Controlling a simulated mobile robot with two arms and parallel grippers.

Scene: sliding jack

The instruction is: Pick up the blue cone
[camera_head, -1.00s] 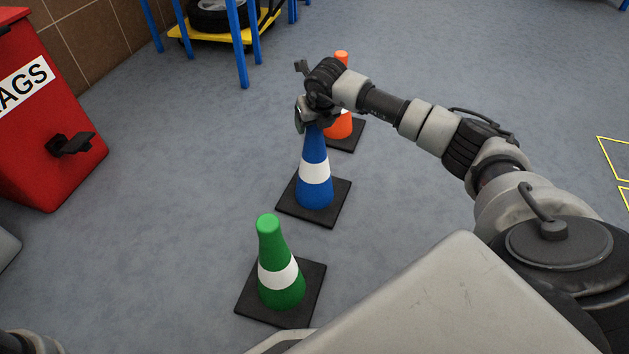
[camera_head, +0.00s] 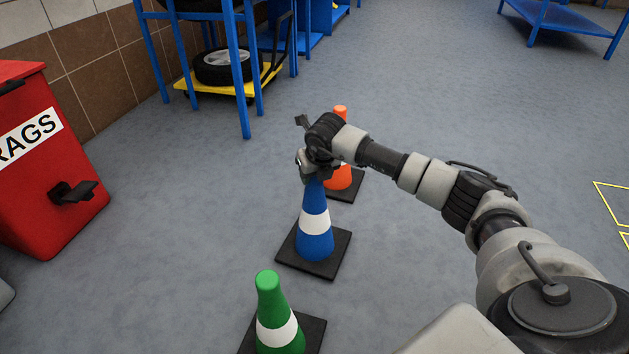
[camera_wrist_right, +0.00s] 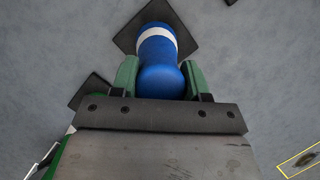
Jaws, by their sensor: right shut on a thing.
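The blue cone (camera_head: 314,244) with a white band and a dark square base stands upright between an orange and a green cone. My right gripper (camera_head: 313,174) is at its top, with the arm reaching in from the right. In the right wrist view, the two green fingers (camera_wrist_right: 161,78) are shut on the top of the blue cone (camera_wrist_right: 160,82), one on each side. The cone's base appears to rest on the floor. My left gripper is out of view.
The green cone (camera_head: 274,318) stands nearer to me and the orange cone (camera_head: 340,177) just behind, partly hidden by my gripper. A red rags bin (camera_head: 40,170) stands at left. Blue racks (camera_head: 240,75) stand at the back.

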